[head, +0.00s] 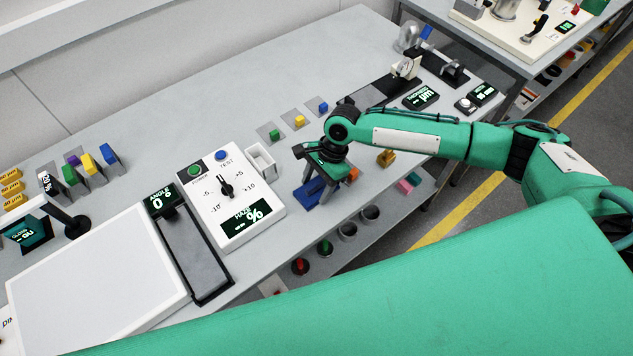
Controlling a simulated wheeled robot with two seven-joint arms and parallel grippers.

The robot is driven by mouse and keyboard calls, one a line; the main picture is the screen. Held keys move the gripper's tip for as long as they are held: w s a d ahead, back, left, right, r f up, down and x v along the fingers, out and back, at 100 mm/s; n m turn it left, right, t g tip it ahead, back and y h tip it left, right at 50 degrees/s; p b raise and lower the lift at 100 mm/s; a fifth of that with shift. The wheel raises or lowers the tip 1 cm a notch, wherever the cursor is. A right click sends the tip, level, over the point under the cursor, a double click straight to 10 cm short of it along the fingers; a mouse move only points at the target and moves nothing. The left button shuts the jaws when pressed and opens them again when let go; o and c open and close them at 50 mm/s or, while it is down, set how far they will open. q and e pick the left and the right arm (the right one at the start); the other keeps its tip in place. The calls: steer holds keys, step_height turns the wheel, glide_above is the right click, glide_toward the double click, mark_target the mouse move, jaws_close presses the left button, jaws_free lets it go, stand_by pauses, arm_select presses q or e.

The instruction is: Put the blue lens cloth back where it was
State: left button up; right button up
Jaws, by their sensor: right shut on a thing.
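The blue lens cloth, as far as I can tell, is the flat dark blue piece (309,193) low in the middle of the bench, near its front edge. My right gripper (318,182) comes down over it from the right and is shut on it. The fingers and wrist hide part of the cloth, and I cannot tell whether it is touching the bench. My left gripper is not in view.
A white haze meter (264,228) and a small white open box (261,160) stand to the left. An orange piece (352,175) lies close right of the gripper. Small green, yellow and blue blocks (300,121) sit behind. Bench behind them is clear.

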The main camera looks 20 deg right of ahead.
steer(key=o, duration=0.9)
steer(key=shift+o, duration=0.2)
steer(key=shift+r, duration=0.2)
steer(key=b+v, duration=0.2)
steer(key=v, duration=0.9)
steer(key=shift+r, duration=0.4)
steer(key=shift+d, duration=0.1)
